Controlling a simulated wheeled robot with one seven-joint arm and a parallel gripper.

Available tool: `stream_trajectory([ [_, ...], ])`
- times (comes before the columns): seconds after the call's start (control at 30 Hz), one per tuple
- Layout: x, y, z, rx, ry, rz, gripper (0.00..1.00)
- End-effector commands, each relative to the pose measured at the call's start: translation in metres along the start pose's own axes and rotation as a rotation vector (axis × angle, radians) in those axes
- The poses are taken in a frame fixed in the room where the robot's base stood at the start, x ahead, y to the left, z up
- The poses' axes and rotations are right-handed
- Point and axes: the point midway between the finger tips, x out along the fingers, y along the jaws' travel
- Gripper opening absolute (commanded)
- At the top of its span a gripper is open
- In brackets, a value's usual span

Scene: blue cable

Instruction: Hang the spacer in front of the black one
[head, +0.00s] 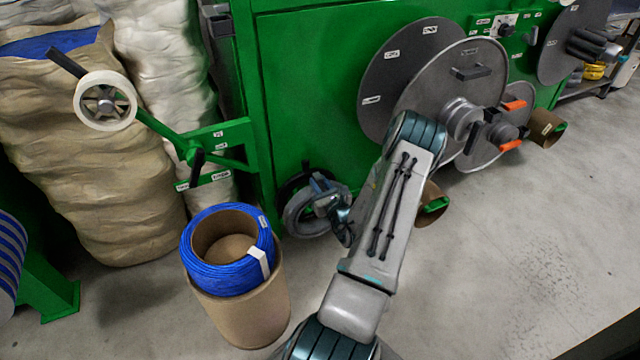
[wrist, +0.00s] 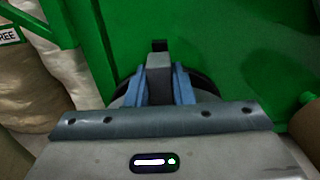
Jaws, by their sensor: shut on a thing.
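My gripper (head: 322,187) is shut on a grey ring-shaped spacer (head: 298,222) low at the front of the green machine. In the wrist view the two blue fingers (wrist: 160,88) clamp a grey part of the spacer (wrist: 159,72) between them. The black spacer (head: 284,194) is behind the grey one, against the green machine, and is partly covered by it. Its dark edge also shows beyond the fingers in the wrist view (wrist: 207,85). The grey spacer overlaps the black one in the picture; I cannot tell whether they touch or what bears the grey one.
The green machine (head: 315,100) carries large grey reels (head: 445,95) at right. A cardboard drum (head: 240,310) with a blue cable coil (head: 215,277) stands left of my gripper. A green arm with a white roll (head: 85,108) juts out at left. The floor (head: 520,260) at right is clear.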

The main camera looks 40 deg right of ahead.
Motion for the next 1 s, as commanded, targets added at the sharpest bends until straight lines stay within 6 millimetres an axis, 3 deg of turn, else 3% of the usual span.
stream_trajectory([
  [1.0, 0.0066, 0.0001, 0.0005, 0.000, -0.001, 0.001, 0.00],
])
